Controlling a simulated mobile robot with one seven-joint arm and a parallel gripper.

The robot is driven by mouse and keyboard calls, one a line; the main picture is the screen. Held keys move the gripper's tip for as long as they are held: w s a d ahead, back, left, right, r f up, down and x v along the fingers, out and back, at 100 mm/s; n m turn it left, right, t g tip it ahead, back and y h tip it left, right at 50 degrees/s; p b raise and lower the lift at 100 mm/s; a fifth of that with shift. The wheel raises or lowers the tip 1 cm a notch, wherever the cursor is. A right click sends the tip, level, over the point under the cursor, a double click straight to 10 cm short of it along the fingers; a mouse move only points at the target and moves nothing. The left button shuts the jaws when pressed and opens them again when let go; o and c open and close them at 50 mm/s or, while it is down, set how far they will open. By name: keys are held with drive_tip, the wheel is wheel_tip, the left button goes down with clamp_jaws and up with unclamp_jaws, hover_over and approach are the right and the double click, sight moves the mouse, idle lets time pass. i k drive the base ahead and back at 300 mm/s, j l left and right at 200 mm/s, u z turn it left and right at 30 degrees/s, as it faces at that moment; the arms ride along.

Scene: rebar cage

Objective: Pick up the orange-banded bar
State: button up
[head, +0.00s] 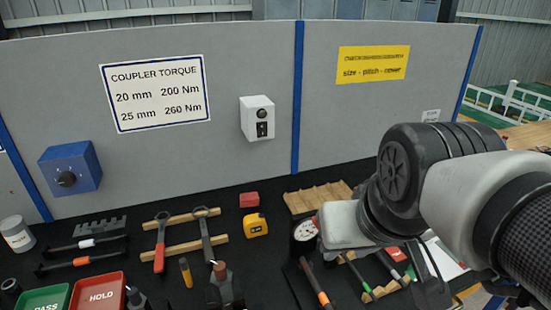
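A dark bar with an orange band (323,298) lies at an angle on the black bench top, low in the middle right. Another dark bar with an orange-red band (82,261) lies at the left, in front of a white-banded bar (87,243). My gripper (428,280) hangs at the lower right, to the right of the nearer orange-banded bar and apart from it. Its dark fingers are partly hidden by my own arm, and I cannot tell how far apart they stand. I see nothing clearly held in it.
A green-banded bar (342,259) lies right of the nearer orange-banded one. A round dial gauge (305,231) stands behind it. Wrenches (205,237), a yellow tape measure (255,225) and a red HOLD tray (98,292) lie leftward. A grey panel (230,170) closes off the back.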

sight(323, 297)
drive_tip(key=z, duration=1.2)
drive_tip(key=k+z, duration=0.25)
drive_tip(key=k, duration=0.15)
drive_tip(key=k+z, duration=0.3)
drive_tip(key=k, duration=0.3)
